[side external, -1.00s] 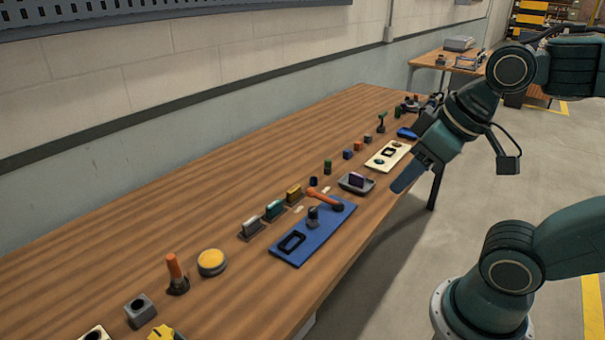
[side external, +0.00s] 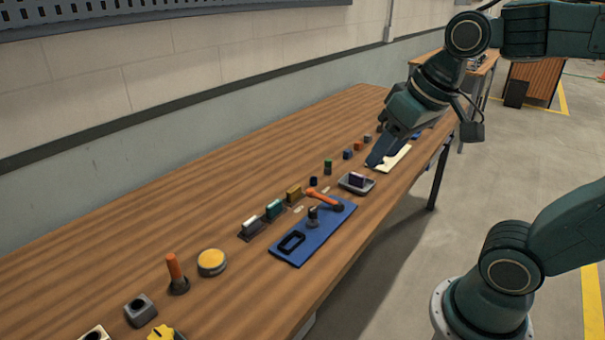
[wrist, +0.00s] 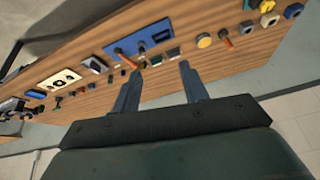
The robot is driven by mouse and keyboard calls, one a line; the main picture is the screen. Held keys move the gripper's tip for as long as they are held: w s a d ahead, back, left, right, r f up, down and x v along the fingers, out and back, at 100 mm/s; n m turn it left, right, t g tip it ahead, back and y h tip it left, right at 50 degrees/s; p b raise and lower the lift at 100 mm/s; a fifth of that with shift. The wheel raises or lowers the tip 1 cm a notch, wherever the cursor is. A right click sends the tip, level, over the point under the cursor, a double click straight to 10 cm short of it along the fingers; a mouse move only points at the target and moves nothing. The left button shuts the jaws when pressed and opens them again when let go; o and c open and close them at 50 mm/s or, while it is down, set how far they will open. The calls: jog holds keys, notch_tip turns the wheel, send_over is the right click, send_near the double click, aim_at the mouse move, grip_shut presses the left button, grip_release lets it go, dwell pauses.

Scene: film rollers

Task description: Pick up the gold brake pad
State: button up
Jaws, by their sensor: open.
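The gold brake pad (side external: 293,192) stands upright in a dark holder, in a row with a teal pad (side external: 273,208) and a white pad (side external: 251,224) in the side external view. In the wrist view the row shows small near the fingertips, with the teal pad (wrist: 156,60) between them; the gold one is hard to make out there beside the left finger. My gripper (side external: 372,161) is over the table to the right of and beyond the gold pad, clear of it. Its two fingers (wrist: 160,67) are spread apart with nothing between them.
A blue plate (side external: 285,252) with an orange-handled lever lies in front of the pads. A grey tray (side external: 368,187) with a purple block and a cream panel (side external: 396,156) lie near my gripper. A yellow button (side external: 211,262) is at left. The table behind the row is bare.

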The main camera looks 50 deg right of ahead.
jog(key=w+d+r+m+g, duration=0.1)
jog(key=w+d+m, duration=0.1)
jog(key=w, duration=0.4)
jog(key=w+d+r+m, duration=0.1)
jog(key=w+m, duration=0.1)
jog(key=w, duration=0.3)
jog(key=m+g, duration=0.4)
jog(key=m, duration=0.8)
send_over(295, 188)
notch_tip(295, 188, down, 20)
jog(key=shift+f, duration=0.15)
jog(key=shift+f, duration=0.1)
jog(key=shift+f, duration=4.15)
